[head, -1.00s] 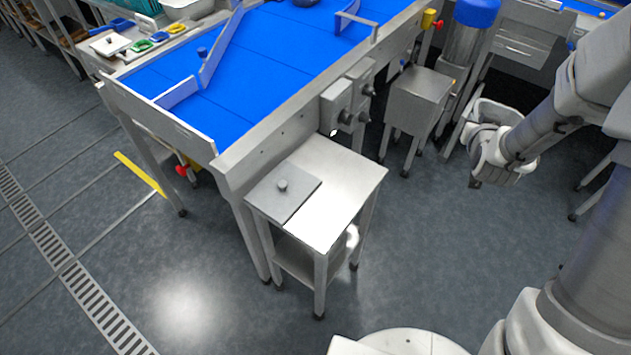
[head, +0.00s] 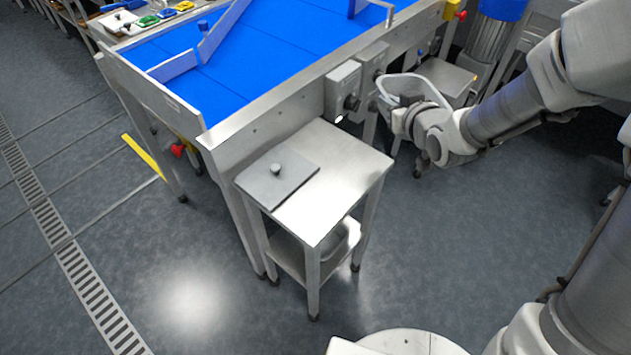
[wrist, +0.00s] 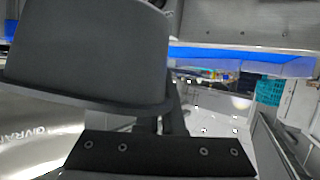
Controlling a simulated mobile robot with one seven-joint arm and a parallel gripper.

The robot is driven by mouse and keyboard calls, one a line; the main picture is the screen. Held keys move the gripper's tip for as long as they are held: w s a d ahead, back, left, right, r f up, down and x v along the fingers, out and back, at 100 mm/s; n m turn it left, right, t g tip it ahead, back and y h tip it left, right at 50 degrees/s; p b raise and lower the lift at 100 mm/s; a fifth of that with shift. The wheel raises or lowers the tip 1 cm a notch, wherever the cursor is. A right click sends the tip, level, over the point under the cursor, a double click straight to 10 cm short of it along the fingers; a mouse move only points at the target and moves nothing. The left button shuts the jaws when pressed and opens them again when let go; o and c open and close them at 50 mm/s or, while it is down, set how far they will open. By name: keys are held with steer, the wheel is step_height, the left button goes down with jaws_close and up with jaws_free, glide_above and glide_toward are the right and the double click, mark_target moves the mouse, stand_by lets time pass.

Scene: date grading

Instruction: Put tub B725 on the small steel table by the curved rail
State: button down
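A pale open tub (head: 428,83) is in my gripper (head: 398,112) in the head view, held up in the air with its rim upward. In the wrist view the tub (wrist: 85,50) fills the upper left, dark and close; no B725 label is readable. My gripper appears shut on its wall, though the fingertips are mostly hidden. A small steel table (head: 335,200) stands in the middle, left of the tub and apart from it. A second small steel table (head: 447,78) is behind the tub, partly covered. I cannot make out a curved rail by either.
A square steel lid with a knob (head: 262,188) lies on the near table's left part; its right part is bare. A bowl-like vessel (head: 343,240) sits on its lower shelf. The blue belt conveyor (head: 270,50) with control boxes (head: 343,90) borders the table.

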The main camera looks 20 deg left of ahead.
steer(key=s+a+f+n+g+y+b, duration=0.3)
steer(key=s+a+n+b, duration=0.1)
steer(key=s+a, duration=0.25)
steer(key=s+a+f+n+g+y+b, duration=0.2)
steer(key=s+a+f+n+b, duration=0.15)
steer(key=s+a, duration=0.3)
steer(key=b, duration=0.4)
glide_above(323, 164)
steer(key=shift+g, duration=0.3)
step_height(323, 164, down, 7)
steer(key=shift+f, duration=0.1)
steer(key=shift+f+b, duration=1.5)
steer(key=shift+f, duration=0.4)
steer(key=shift+f, duration=0.15)
steer(key=c, duration=1)
jaws_free()
steer(key=shift+c, duration=0.2)
